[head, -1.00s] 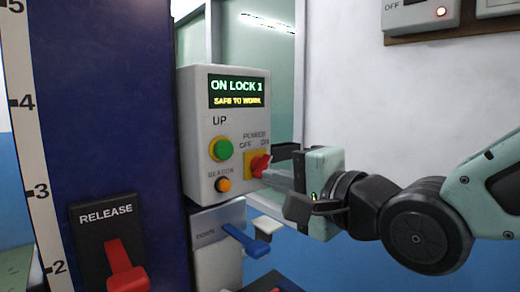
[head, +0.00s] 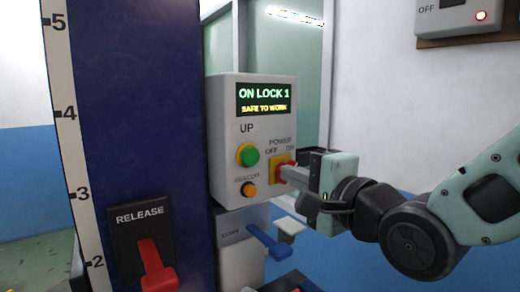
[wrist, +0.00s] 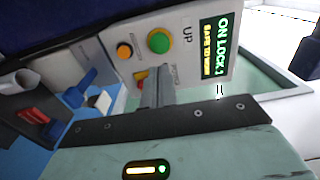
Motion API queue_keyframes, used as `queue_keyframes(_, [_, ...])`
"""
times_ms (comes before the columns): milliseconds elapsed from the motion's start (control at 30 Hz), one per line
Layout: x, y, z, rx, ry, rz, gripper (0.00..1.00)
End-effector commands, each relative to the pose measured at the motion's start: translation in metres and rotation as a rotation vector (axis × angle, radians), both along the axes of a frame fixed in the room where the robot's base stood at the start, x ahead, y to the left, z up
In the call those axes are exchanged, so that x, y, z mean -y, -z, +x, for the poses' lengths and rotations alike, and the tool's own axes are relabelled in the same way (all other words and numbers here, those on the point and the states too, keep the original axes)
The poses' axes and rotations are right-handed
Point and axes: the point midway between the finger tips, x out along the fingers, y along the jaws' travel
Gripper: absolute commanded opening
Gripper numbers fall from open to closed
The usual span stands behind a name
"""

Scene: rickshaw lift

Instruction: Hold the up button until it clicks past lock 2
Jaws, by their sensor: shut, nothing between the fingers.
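The green up button (head: 247,155) sits under the word UP on the grey control box (head: 225,125). It also shows in the wrist view (wrist: 160,41). The display (head: 264,97) reads ON LOCK 1, SAFE TO WORK. My gripper (head: 290,172) is shut and empty, right of the button and apart from it. Its fingertips are at the red power switch (head: 276,172), partly covering it; I cannot tell whether they touch. In the wrist view the fingers (wrist: 155,92) point towards the switch, below the green button.
An orange beacon button (head: 248,190) is below the green one. A blue lever (head: 268,241) sticks out below the box. A red release lever (head: 155,265) is on the blue column (head: 135,120), beside a numbered scale (head: 65,130).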

Motion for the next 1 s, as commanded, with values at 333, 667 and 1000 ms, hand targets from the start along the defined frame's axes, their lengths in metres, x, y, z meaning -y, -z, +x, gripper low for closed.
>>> queue_keyframes(333, [-0.006, -0.005, 0.010, -0.006, 0.000, -0.002, 0.00])
queue_keyframes(667, [-0.018, -0.003, 0.026, -0.003, 0.002, -0.002, 0.00])
queue_keyframes(1000, [-0.047, -0.003, 0.072, -0.001, 0.003, -0.003, 0.00])
